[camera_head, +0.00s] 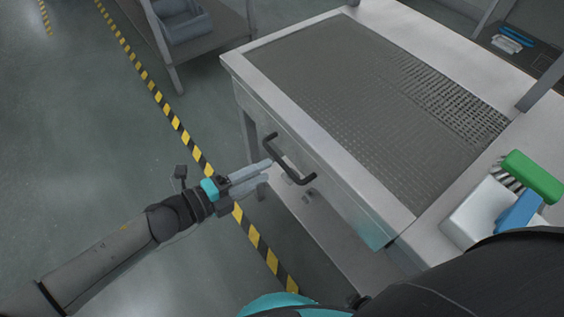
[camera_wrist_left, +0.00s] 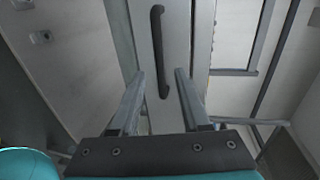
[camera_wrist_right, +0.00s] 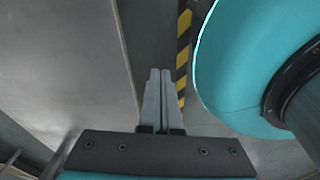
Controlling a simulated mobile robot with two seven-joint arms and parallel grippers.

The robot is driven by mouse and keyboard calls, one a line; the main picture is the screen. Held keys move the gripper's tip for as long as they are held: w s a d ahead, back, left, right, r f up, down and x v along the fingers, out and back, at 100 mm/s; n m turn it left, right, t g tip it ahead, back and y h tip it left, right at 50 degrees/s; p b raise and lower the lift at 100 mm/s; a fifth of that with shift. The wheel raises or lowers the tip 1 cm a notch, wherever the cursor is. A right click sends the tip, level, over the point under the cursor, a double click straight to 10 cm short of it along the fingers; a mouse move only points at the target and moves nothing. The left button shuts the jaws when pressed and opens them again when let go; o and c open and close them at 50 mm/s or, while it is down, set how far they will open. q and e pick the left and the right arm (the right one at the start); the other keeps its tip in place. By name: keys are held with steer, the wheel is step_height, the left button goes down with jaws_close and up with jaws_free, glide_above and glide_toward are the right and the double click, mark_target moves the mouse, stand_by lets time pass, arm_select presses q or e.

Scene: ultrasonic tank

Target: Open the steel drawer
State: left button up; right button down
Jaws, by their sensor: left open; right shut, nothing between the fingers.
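The steel drawer (camera_head: 343,212) is the front panel below the steel table top, with a dark bar handle (camera_head: 290,160) on it. The drawer looks shut. My left gripper (camera_head: 268,170) is open, its fingertips close to the handle in the head view. In the left wrist view the handle (camera_wrist_left: 159,50) runs upward, its near end between the two fingers (camera_wrist_left: 161,75). The fingers are not closed on it, and I cannot tell if they touch it. My right gripper (camera_wrist_right: 160,72) is shut and empty in the right wrist view; it is hidden in the head view.
A perforated mat (camera_head: 370,100) covers the table top. A green brush (camera_head: 532,176) and a blue item (camera_head: 518,212) sit at the right. A grey bin (camera_head: 185,22) stands on a shelf at the back left. The floor at left is clear, with yellow-black tape (camera_head: 172,115).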

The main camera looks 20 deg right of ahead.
mark_target(282, 161)
arm_select(q)
steer(key=b+x, duration=0.1)
steer(key=x, duration=0.5)
steer(key=shift+w+d, duration=0.15)
steer(key=shift+d, duration=0.1)
arm_select(e)
steer(key=w, duration=0.2)
steer(key=w+d+f, duration=0.1)
steer(key=shift+t, duration=0.3)
arm_select(q)
jaws_close()
arm_select(e)
steer(key=shift+s+f, duration=0.1)
steer(key=shift+s, duration=0.15)
steer(key=shift+w, duration=0.1)
